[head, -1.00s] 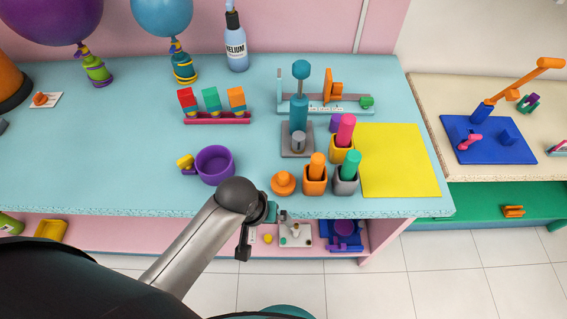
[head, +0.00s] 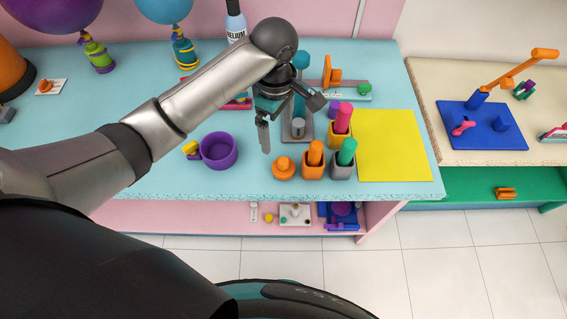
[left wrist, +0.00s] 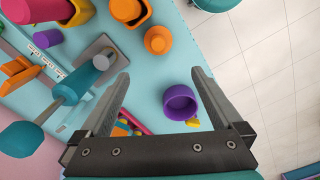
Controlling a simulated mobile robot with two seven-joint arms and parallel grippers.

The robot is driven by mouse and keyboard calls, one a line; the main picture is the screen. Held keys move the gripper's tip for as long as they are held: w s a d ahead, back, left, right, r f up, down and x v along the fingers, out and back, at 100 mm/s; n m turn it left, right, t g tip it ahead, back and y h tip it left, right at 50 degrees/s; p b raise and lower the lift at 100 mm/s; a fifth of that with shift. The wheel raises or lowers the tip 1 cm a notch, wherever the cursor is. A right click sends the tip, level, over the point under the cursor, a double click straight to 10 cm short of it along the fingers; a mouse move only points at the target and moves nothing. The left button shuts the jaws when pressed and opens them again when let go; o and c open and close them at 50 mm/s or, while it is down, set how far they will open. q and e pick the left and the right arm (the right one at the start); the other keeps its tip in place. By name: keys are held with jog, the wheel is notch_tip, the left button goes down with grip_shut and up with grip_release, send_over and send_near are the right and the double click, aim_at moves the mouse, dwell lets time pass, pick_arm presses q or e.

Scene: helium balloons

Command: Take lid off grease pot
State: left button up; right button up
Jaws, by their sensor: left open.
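A small round orange pot-like piece (head: 284,168) with a knob on top stands near the table's front edge; I take it for the grease pot with its lid on. It also shows in the left wrist view (left wrist: 158,40), just beyond my fingertips. My left gripper (head: 291,127) is open and empty above the table, behind the orange piece in the head view. My right gripper is not in view.
A grey-based stand (head: 298,129) with a blue post is behind. A yellow mat (head: 388,146) lies bare at right. The table's left middle is clear.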

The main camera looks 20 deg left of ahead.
aim_at(280, 159)
pick_arm(q)
notch_tip(280, 159, down, 9)
jog(key=shift+b, duration=0.65)
jog(key=shift+d+f+b, duration=0.15)
jog(key=shift+f+b, duration=0.1)
jog(key=shift+f, duration=1.1)
jog(key=shift+d+f+b, duration=0.1)
jog(key=shift+f+b, duration=0.15)
jog(key=shift+f, duration=1.1)
jog(key=c, duration=1.2)
jog(key=shift+r, duration=0.15)
jog(key=shift+c, duration=0.2)
notch_tip(280, 159, up, 20)
jog(key=p, duration=0.3)
jog(key=s+a+f+m+b, duration=0.3)
jog(key=s+f+m+b, duration=0.2)
jog(key=m+b, duration=1)
jog(key=shift+s+a+f+b, duration=0.15)
jog(key=shift+s+f+b, duration=0.25)
jog(key=shift+f+b, duration=0.45)
